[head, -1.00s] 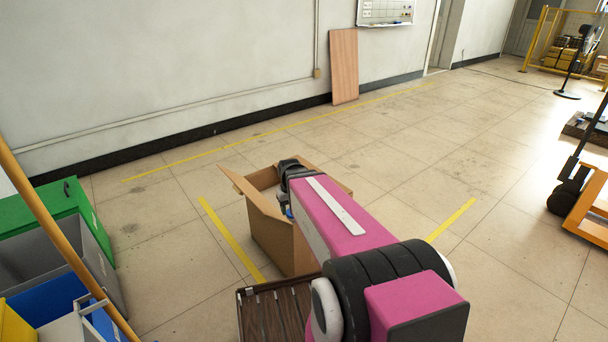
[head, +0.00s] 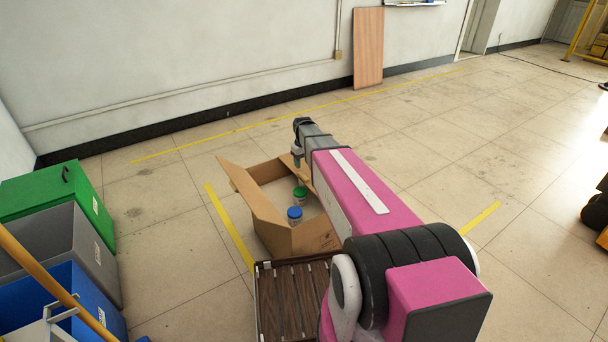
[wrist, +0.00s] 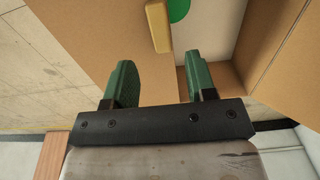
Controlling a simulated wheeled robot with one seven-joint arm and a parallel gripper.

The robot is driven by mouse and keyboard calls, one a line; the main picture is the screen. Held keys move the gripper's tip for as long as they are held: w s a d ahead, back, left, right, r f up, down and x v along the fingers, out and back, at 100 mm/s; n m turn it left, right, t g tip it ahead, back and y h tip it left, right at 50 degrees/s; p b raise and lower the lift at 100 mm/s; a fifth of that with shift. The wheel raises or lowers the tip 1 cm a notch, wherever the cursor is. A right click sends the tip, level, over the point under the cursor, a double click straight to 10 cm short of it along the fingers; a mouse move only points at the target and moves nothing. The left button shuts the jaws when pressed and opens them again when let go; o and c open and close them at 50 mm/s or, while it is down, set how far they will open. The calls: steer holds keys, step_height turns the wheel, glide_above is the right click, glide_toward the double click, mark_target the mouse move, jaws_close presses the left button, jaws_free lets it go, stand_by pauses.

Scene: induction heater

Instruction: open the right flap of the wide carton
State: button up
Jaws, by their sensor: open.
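The wide carton (head: 318,238) stands open-topped on the floor, and one flap (head: 250,190) on its left side slants up and outward. My arm covers the carton's right side, so the right flap cannot be made out in the head view. My gripper (head: 297,162) points down at the carton's far end. In the wrist view my gripper (wrist: 158,62) is open, with its green fingers apart and nothing held. A broad cardboard panel (wrist: 85,35) with a tan tab (wrist: 158,25) lies beneath and ahead of the fingers; I cannot tell which flap it is.
A blue-lidded jar (head: 294,214) and a green-lidded jar (head: 300,193) stand inside the carton. A brown slatted tray (head: 290,300) is in front of it. Green, grey and blue bins (head: 50,210) stand at the left.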

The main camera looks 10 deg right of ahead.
mark_target(303, 175)
step_height(303, 175, down, 7)
steer(key=shift+f, duration=0.1)
stand_by(0.4)
jaws_close()
